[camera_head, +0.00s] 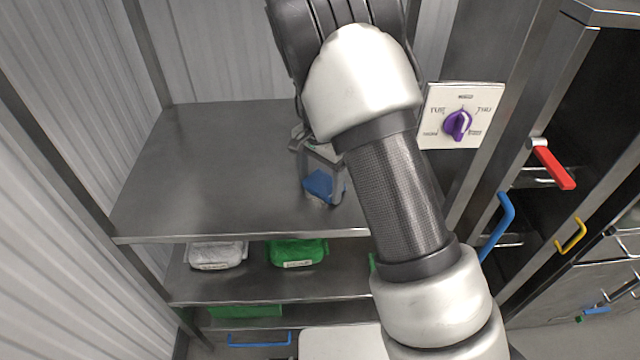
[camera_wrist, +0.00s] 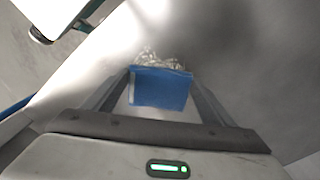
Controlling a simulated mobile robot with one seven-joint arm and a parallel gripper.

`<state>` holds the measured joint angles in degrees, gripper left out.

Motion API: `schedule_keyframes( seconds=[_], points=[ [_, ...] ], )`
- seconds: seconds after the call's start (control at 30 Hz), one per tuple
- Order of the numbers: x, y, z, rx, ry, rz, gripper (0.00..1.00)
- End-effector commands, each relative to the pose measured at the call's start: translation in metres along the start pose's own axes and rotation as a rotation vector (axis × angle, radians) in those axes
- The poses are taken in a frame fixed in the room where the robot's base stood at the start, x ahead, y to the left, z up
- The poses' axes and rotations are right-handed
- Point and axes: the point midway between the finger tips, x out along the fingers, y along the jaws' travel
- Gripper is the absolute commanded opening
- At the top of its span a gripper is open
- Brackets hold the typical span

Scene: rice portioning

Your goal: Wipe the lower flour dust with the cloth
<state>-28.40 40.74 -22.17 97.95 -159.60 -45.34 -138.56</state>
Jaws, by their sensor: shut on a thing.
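The blue cloth (camera_head: 319,184) is in my gripper (camera_head: 323,190), over the right part of the upper steel shelf. In the wrist view the cloth (camera_wrist: 160,88) is a small blue block between the two fingers, and my gripper (camera_wrist: 160,92) is shut on it. A pale, whitish crumpled patch (camera_wrist: 155,60) shows just beyond the cloth in the wrist view; I cannot tell for certain that it is flour dust. No clear dust shows on the shelf in the head view, where my arm hides part of the right side. I cannot tell whether the cloth touches the shelf.
The upper shelf (camera_head: 215,165) is bare on the left. A grey-white package (camera_head: 215,254) and a green one (camera_head: 297,252) lie on the shelf below. A dial panel (camera_head: 461,115) is right of my arm. Red (camera_head: 553,165), blue (camera_head: 497,228) and yellow (camera_head: 571,236) handles stick out at right.

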Motion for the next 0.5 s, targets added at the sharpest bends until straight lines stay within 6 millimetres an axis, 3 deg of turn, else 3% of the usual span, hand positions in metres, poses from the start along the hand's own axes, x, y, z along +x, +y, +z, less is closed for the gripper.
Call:
schedule_keyframes(
  seconds=[0.5],
  points=[
    [-0.001,-0.022,-0.022,0.0,0.001,0.001,0.59]
  ],
)
